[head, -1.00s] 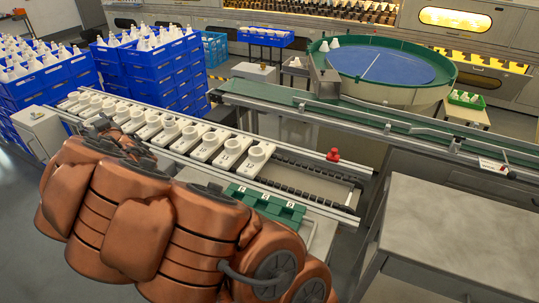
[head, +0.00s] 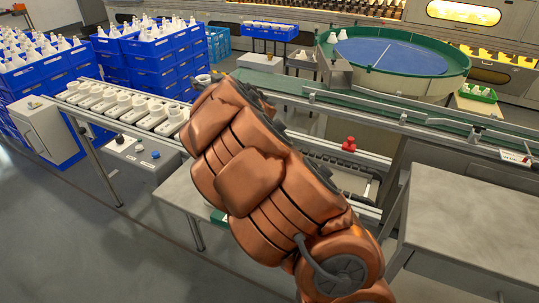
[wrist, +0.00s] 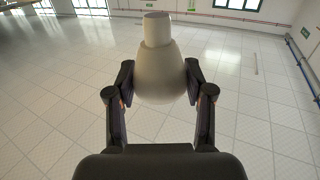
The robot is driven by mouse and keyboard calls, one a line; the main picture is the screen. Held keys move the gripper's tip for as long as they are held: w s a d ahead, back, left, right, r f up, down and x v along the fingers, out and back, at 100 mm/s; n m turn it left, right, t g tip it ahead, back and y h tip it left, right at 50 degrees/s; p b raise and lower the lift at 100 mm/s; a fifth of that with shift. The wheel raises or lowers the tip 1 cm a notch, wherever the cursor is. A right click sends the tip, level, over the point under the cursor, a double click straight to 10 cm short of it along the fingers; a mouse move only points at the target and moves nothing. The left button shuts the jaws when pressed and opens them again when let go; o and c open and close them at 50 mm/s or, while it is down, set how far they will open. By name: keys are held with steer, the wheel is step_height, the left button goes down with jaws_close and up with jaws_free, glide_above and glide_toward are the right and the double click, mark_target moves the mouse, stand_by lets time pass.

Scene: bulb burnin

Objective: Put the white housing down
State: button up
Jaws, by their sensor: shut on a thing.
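A white housing (wrist: 157,72), rounded with a narrower cylindrical neck, is held upright in the picture between the fingers of my gripper (wrist: 157,88) in the wrist view. The fingers are shut on its sides, one on each side. Behind it I see only tiled floor far off, so the housing touches no surface there. In the head view my copper arm hides the gripper's fingers, and I cannot make out the held housing with certainty.
A conveyor carries a row of white holders (head: 133,107). Blue crates (head: 160,65) full of white housings stand at the left. A grey table (head: 465,215) at the right is bare. A round blue turntable (head: 400,55) stands at the back. A red knob (head: 348,145) sits by the rail.

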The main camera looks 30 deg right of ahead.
steer(key=s+d+f+n+y+b, duration=0.1)
steer(key=s+d+f+b, duration=0.35)
steer(key=d, duration=0.45)
steer(key=s+d+f+n+y+b, duration=0.1)
steer(key=s+d+f+y+b, duration=0.1)
steer(key=s+d+f+b, duration=0.35)
steer(key=shift+g, duration=0.3)
steer(key=d+f, duration=0.1)
steer(key=f, duration=0.2)
steer(key=f+b, duration=0.1)
steer(key=f, duration=0.3)
steer(key=w+d+f+b, duration=0.1)
steer(key=f, duration=0.3)
steer(key=shift+d, duration=0.35)
steer(key=o, duration=1)
steer(key=shift+r, duration=0.1)
steer(key=shift+c, duration=0.2)
steer(key=v, duration=1.2)
steer(key=shift+p, duration=0.3)
